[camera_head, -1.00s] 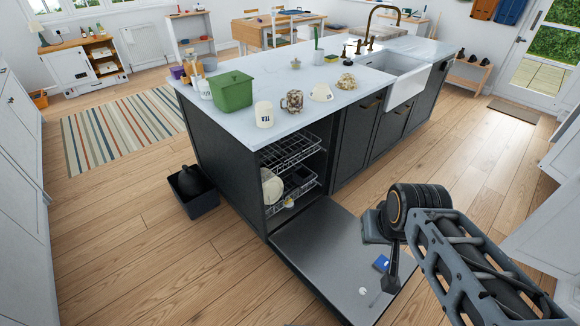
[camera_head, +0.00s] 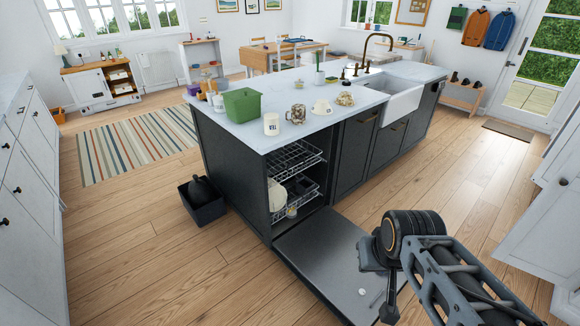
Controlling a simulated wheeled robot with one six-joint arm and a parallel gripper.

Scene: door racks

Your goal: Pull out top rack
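The dishwasher in the dark island stands open, with its door (camera_head: 315,250) folded down flat near the floor. The top rack (camera_head: 291,159) is a wire rack inside the opening, pushed in, and looks empty. The lower rack (camera_head: 302,200) sits below it and holds pale dishes (camera_head: 297,186). My gripper (camera_head: 392,309) is at the lower right, over the right part of the open door and well apart from the top rack. Its fingers are dark and seen from behind, so I cannot tell whether they are open or shut.
The white countertop (camera_head: 235,130) carries a green box (camera_head: 242,105), mugs (camera_head: 271,124) and a sink (camera_head: 402,99). A black bin (camera_head: 202,203) stands on the floor left of the island. The wooden floor (camera_head: 150,260) is clear at left. White cabinets (camera_head: 30,170) line the left side.

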